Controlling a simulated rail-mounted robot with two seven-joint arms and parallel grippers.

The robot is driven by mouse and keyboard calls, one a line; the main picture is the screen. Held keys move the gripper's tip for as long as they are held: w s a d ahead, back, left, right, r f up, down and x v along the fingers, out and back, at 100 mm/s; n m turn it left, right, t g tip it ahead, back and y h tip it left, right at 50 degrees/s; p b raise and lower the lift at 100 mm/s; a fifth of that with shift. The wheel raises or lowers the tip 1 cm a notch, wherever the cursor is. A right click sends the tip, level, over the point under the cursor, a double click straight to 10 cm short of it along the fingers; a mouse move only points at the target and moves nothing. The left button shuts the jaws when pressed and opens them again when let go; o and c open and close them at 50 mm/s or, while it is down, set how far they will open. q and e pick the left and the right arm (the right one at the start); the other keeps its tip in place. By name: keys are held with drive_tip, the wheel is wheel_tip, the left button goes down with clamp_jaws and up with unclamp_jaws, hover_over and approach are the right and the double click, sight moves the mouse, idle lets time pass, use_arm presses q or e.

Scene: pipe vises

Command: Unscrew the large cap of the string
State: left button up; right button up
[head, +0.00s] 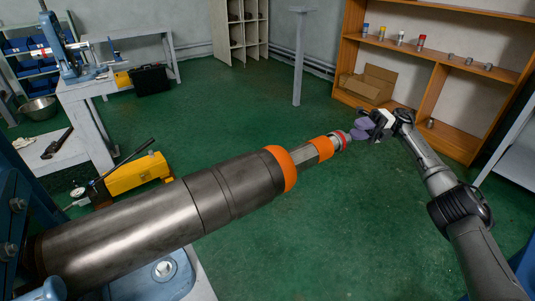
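The string (130,238) is a thick grey metal pipe that runs from the lower left toward the middle right. It has an orange band (282,165), then a narrower section with a second orange band (322,148) and a red ring (341,142). A purple cap-like piece (360,130) shows at its far end. My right gripper (367,127) is at this purple piece, reaching in from the right. The fingers are small and partly hidden, so I cannot tell whether they are closed on it. My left gripper is not in view.
A wooden shelf (460,62) with small coloured cans and a cardboard box (370,84) stands at the back right. A yellow pump (135,174) is at the left. A grey post (298,60) stands behind. The green floor (245,110) beyond the pipe is mostly clear.

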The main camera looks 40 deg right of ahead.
drive_tip(key=s+d+r+p, duration=0.2)
drive_tip(key=s+r+p, duration=0.1)
drive_tip(key=s+r, duration=0.7)
drive_tip(key=shift+s+r, duration=0.15)
drive_tip(key=shift+s, duration=0.55)
drive_tip(key=shift+r, duration=0.15)
drive_tip(key=shift+r, duration=0.1)
